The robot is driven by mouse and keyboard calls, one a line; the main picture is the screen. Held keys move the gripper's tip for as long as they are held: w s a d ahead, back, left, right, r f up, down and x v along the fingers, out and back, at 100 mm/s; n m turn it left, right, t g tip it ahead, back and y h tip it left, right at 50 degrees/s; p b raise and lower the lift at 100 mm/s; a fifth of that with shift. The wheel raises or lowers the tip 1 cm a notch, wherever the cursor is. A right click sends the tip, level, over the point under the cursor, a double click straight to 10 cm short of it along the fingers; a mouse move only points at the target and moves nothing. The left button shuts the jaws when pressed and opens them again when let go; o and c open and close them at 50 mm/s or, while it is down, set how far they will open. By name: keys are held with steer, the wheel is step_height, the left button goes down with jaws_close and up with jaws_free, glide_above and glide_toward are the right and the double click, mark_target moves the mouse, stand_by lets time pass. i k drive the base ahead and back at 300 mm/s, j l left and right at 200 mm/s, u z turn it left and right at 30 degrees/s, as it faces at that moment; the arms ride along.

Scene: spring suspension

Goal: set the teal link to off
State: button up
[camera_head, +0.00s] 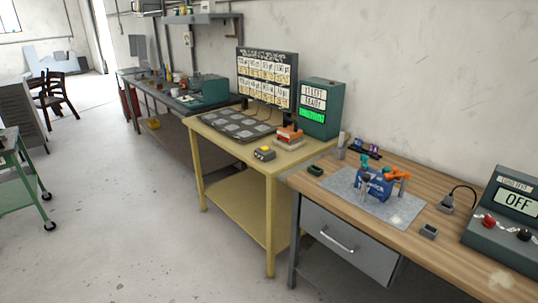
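A small teal part (364,161), which may be the teal link, stands at the upper left of a blue device (374,188) on the wooden workbench. An orange part (398,174) sits at the device's upper right. The device rests on a light grey speckled mat (403,214). The teal part is too small to tell its setting. My gripper is not in view.
Small grey blocks (429,231) and a corded grey piece (446,203) lie between mat and console. Open floor (120,220) lies at left.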

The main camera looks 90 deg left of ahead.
mark_target(364, 157)
steer(key=k+u, duration=0.1)
steer(key=u, duration=2.35)
steer(key=i, duration=0.1)
